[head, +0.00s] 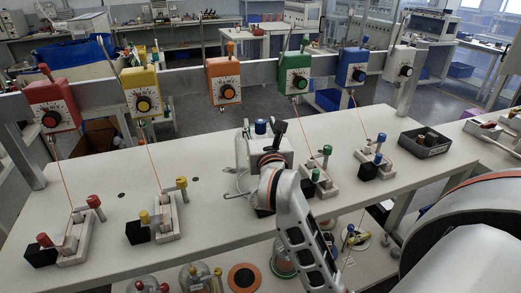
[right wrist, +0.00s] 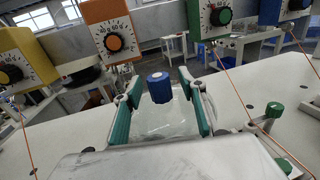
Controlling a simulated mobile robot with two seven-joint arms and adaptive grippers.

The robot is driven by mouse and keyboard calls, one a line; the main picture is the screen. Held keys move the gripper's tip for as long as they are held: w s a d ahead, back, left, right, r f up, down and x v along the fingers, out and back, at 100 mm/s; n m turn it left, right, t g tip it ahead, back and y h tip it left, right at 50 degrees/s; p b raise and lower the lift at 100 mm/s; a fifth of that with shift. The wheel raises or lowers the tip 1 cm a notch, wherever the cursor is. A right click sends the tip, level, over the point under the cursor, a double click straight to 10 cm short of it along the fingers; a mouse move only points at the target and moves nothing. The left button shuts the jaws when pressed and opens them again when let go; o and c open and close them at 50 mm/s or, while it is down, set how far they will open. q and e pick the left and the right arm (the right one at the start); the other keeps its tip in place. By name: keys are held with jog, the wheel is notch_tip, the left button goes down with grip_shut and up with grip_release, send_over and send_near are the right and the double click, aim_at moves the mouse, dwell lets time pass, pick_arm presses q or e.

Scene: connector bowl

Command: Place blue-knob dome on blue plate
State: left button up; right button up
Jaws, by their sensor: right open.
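The blue-knob dome is a clear glass dome (right wrist: 158,120) with a blue knob (right wrist: 160,88) on top. In the right wrist view it stands between the two green-padded fingers of my open right gripper (right wrist: 160,79), with a gap beside the knob. In the head view the blue knob (head: 261,126) shows just beyond my right wrist, and the glass is mostly hidden. I cannot pick out the blue plate for certain. My left gripper is not in view.
Coloured dial boxes hang on a rail, the orange one (head: 223,80) near the middle. Connector blocks with red, yellow, green and blue knobs stand on the white table (head: 120,215). A lower shelf holds other domes and an orange disc (head: 244,277). Thin cords hang from the boxes.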

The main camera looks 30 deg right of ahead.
grip_shut()
jog(key=shift+r, duration=0.2)
